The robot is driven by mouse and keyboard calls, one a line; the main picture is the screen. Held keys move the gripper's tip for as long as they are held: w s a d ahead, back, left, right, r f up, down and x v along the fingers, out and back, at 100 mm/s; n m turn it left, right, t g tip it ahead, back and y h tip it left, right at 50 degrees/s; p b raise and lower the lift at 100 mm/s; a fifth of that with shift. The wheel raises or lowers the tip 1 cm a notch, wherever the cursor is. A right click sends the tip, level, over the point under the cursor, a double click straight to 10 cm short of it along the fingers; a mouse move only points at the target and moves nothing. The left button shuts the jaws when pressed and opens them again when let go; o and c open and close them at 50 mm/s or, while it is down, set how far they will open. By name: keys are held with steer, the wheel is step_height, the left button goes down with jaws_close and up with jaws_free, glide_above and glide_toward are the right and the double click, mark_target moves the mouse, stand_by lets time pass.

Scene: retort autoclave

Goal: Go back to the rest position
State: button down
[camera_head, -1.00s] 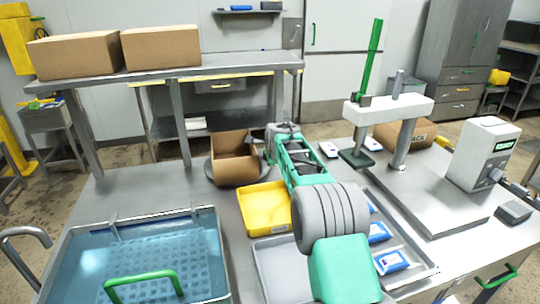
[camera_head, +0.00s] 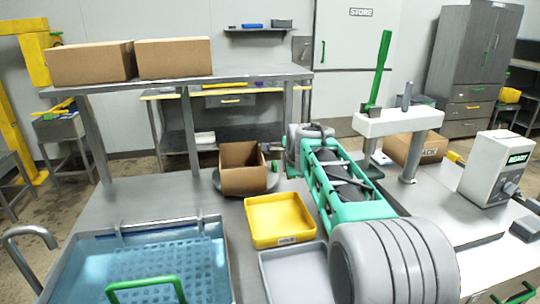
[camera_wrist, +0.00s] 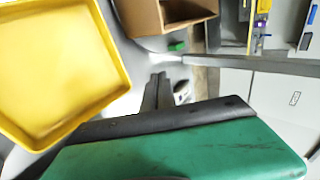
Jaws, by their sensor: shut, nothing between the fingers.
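My gripper (camera_wrist: 157,90) shows in the wrist view as two dark fingers close together, shut and empty. They point over the grey table, between the yellow tray (camera_wrist: 118,62) and the open cardboard box (camera_wrist: 146,14). In the head view my arm reaches from the lower right toward the back of the table. The yellow tray (camera_head: 280,240) lies in front of that box.
A water-filled basin (camera_head: 75,236) with a green handle stands at the front left. A grey tray (camera_head: 266,284) lies in front of the yellow one. A press with a green lever (camera_head: 377,123) and a white device (camera_head: 490,172) stand at the right. Two closed boxes sit on a rear shelf.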

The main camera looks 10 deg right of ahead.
steer(key=s+a+r+n+g+p, duration=0.1)
steer(key=s+a+n+p, duration=0.3)
steer(key=s, duration=0.5)
steer(key=s+a+r+n+g+p, duration=0.1)
steer(key=s+a+n+g+p, duration=0.1)
steer(key=s+n, duration=0.45)
steer(key=s+a+f+n+g+p, duration=0.1)
steer(key=s+f+n, duration=0.1)
steer(key=s, duration=0.5)
steer(key=s+f+n+g+p, duration=0.1)
steer(key=s+n, duration=0.2)
steer(key=s, duration=0.3)
steer(key=s+a+f+n+g+y+p, duration=0.1)
steer(key=s+f+n, duration=0.1)
steer(key=s, duration=0.5)
steer(key=shift+s+a+f+n+p, duration=0.3)
steer(key=shift+s+f+n+p, duration=0.1)
steer(key=shift+n, duration=0.15)
